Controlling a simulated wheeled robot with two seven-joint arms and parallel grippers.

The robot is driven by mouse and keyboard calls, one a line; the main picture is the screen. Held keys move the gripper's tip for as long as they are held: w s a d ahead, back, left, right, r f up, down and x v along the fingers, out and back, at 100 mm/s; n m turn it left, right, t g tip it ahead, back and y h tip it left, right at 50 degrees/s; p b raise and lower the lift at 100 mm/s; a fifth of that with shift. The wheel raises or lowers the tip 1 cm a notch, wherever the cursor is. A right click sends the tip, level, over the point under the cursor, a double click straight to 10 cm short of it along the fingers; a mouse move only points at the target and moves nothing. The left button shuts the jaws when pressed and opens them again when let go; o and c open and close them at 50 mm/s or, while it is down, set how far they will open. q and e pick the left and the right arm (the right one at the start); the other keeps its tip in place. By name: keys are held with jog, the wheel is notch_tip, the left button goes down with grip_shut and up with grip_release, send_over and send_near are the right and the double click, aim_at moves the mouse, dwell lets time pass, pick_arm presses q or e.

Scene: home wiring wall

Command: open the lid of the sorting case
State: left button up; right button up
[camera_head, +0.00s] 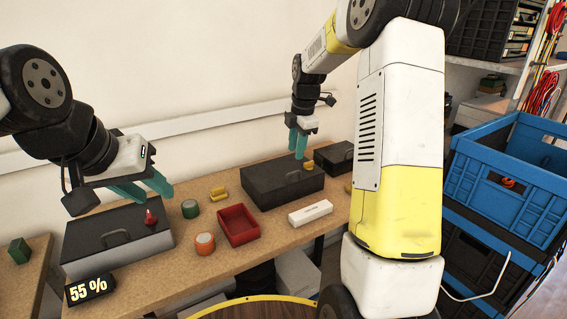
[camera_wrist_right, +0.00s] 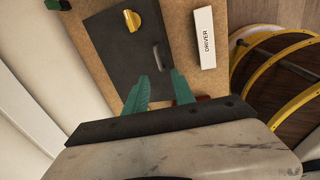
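A dark closed case (camera_head: 283,187) with a handle on its lid lies at the middle of the bench. It also shows in the right wrist view (camera_wrist_right: 115,62), with its handle (camera_wrist_right: 158,57). A grey case (camera_head: 117,240) with a dark closed lid and a handle stands at the left. I cannot tell which is the sorting case. My right gripper (camera_head: 298,150) is above the middle case; its teal fingers (camera_wrist_right: 162,88) are apart, with nothing between them. My left gripper (camera_head: 148,193) hangs over the back of the grey case, its fingers apart and empty.
A red tray (camera_head: 239,226), green roll (camera_head: 190,208), orange roll (camera_head: 205,243) and yellow pieces (camera_head: 218,193) lie between the cases. A red piece (camera_head: 150,218) sits on the grey case. A white DRIVER box (camera_head: 310,212) lies in front. Blue crates (camera_head: 510,180) stand right.

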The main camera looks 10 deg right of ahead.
send_over(293, 181)
jog(key=shift+n, duration=0.3)
jog(key=x, duration=0.2)
jog(key=s+x, duration=0.1)
jog(key=x, duration=0.5)
jog(key=shift+s+d+f, duration=0.25)
jog(key=shift+s+d, duration=0.05)
jog(key=shift+s, duration=0.05)
grip_shut()
dwell(0.6)
